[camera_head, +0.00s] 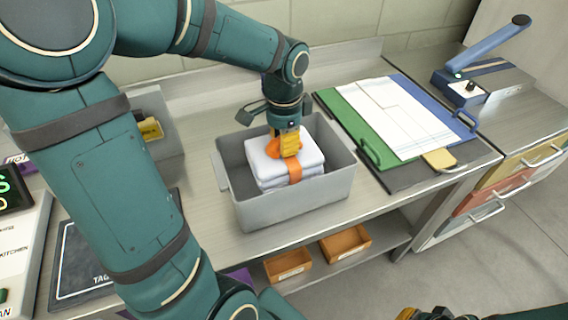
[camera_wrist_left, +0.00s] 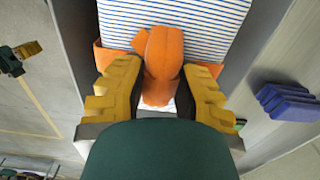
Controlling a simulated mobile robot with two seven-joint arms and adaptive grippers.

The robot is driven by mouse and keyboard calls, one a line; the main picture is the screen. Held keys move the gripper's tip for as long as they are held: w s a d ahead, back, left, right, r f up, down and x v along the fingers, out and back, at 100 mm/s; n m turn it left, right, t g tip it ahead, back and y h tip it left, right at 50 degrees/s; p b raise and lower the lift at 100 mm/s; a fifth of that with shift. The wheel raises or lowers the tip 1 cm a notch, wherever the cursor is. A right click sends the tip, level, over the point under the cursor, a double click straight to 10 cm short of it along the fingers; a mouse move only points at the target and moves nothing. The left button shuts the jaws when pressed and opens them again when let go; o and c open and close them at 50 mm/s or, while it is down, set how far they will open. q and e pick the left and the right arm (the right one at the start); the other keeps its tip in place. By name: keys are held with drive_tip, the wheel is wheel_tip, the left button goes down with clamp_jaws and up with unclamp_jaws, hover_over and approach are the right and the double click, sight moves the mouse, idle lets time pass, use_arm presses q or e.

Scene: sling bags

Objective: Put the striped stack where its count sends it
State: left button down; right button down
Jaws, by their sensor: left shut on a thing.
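The striped stack (camera_head: 290,160) is folded white cloth tied with an orange band. Its blue stripes show in the left wrist view (camera_wrist_left: 200,22). It is inside the grey bin (camera_head: 294,213), below or near rim height; I cannot tell whether it touches the bottom. My left gripper (camera_head: 287,150) is above it, pointing down, its yellow fingers shut on the stack's orange knot (camera_wrist_left: 161,58). The fingers hide part of the knot. Part of my right gripper (camera_head: 425,313) shows at the bottom edge of the head view, away from the stack; its fingers are unclear.
Right of the bin lies a green and blue board (camera_head: 343,118) with a white striped cloth (camera_head: 400,120). A blue-handled device (camera_head: 485,75) stands at the back right, above coloured drawers (camera_head: 500,190). Two orange trays (camera_head: 288,264) sit on the lower shelf. A dark pad (camera_head: 85,265) lies left.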

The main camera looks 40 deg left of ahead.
use_arm(q)
drive_tip(key=shift+f+b, duration=0.75)
drive_tip(key=shift+f, duration=2)
drive_tip(key=shift+f, duration=0.1)
drive_tip(key=c, duration=0.8)
unclamp_jaws()
drive_tip(key=shift+r, duration=0.5)
wheel_tip(320, 180, up, 11)
drive_tip(key=p, duration=0.3)
drive_tip(key=shift+r, duration=0.15)
